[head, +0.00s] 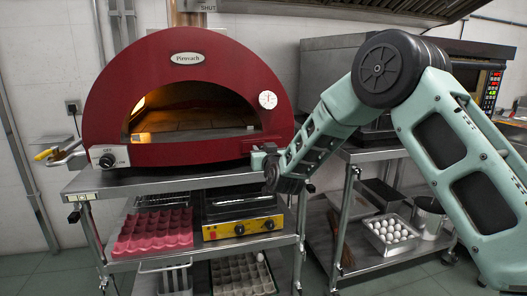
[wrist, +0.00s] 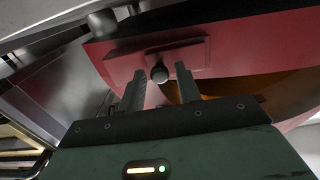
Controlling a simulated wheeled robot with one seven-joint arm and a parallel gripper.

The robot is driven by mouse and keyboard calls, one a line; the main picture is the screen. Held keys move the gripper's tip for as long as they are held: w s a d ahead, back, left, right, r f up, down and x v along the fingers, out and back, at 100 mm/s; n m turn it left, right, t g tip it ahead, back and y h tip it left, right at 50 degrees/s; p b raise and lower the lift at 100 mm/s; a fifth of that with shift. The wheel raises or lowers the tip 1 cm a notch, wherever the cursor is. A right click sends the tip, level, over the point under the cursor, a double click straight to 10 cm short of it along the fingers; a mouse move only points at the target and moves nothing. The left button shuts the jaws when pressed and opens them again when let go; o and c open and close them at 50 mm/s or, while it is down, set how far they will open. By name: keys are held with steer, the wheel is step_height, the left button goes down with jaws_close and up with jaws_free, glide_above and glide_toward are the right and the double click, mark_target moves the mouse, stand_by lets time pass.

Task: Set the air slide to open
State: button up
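The red oven (head: 105,105) stands on a steel stand, its arched mouth open. In the wrist view, a small dark round knob (wrist: 160,73) sticks out from a red slotted plate (wrist: 180,56) on the oven front; this looks like the air slide. My gripper (wrist: 160,78) is open, with one finger on either side of the knob in the picture. I cannot tell whether the fingers touch it. In the head view my gripper (head: 262,155) is at the oven's lower right front, and it hides the knob there. No open or shut marking on the slide is readable.
A control knob (head: 107,160) is at the oven's lower left and a dial gauge (head: 267,100) at its right. A "SHUT" label (head: 208,7) is on the flue. A yellow appliance (head: 240,228) and pink egg trays (head: 152,232) sit on the shelf below. A second oven (head: 325,75) stands right.

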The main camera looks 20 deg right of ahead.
jaws_close()
steer(key=shift+d+b, duration=1.2)
steer(key=shift+d, duration=1.9)
steer(key=shift+o, duration=1.4)
jaws_free()
steer(key=shift+d, duration=0.1)
steer(key=shift+s, duration=0.35)
steer(key=s, duration=1.6)
steer(key=shift+s+b, duration=0.35)
steer(key=shift+s, duration=0.05)
